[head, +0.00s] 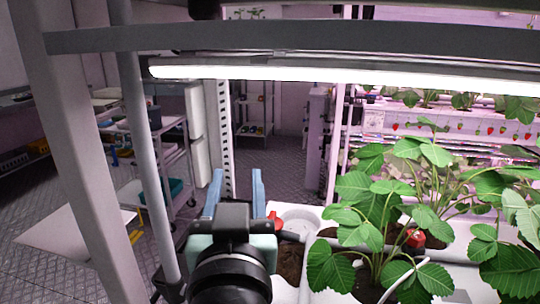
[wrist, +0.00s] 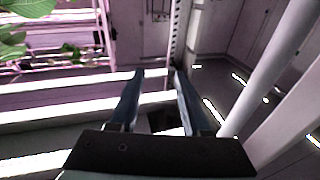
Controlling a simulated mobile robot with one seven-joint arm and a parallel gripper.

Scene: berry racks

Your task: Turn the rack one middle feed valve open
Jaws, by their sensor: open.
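My gripper (head: 238,178) is open, with its two blue-grey fingers apart and nothing seen between them. The fingers also show in the wrist view (wrist: 156,76), pointing at the rack's end and the aisle. A small red valve handle (head: 274,221) shows just right of the right finger in the head view, near the end of the white planting trough. I cannot tell whether the finger touches it. My gripper's body hides what lies below and left of it. No valve can be made out in the wrist view.
Strawberry plants (head: 380,200) crowd the trough on the right, with a red item (head: 415,238) among them. A lit lamp bar (head: 340,76) and a grey beam (head: 300,37) cross above. A rack post (head: 135,130) stands left. A cart (head: 160,150) stands beyond; aisle floor is free.

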